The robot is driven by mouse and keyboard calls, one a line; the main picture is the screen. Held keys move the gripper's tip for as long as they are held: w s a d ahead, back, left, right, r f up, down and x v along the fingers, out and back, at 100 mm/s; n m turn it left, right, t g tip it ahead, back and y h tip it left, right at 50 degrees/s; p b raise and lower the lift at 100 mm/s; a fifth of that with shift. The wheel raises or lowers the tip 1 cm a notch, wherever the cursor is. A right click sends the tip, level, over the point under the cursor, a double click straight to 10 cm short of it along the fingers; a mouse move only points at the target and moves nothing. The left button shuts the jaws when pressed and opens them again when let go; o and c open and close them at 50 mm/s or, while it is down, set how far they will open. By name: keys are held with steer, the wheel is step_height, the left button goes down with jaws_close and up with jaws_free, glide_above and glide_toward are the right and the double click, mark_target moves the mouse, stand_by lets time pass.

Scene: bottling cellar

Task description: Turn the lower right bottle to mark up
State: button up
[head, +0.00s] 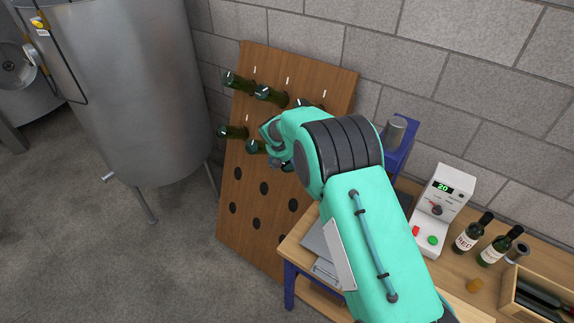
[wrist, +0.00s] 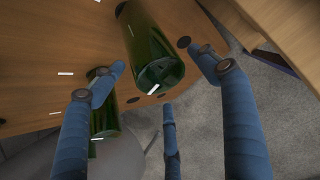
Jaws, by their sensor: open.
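A leaning wooden rack (head: 290,62) holds green bottles by their necks in two rows, bases outward. The lower right bottle (head: 288,166) is mostly hidden behind my gripper (head: 270,146) in the head view. In the wrist view a green bottle (wrist: 150,40), seemingly this one, has its base between the blue fingers of my gripper (wrist: 160,68). The fingers are spread around it, with gaps at the sides. A short white stroke shows at the lower left edge of its base in that view. Its angle to the rack's up direction is hard to tell.
A neighbouring bottle (wrist: 104,118) is close behind the left finger. Empty holes (head: 238,173) fill the rack below. A steel tank (head: 130,80) stands at left. At right a workbench (head: 408,190) carries a control box (head: 440,205), wine bottles (head: 467,238) and a crate (head: 507,290).

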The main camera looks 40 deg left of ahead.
steer(key=shift+w+f, duration=0.3)
steer(key=shift+f, duration=0.35)
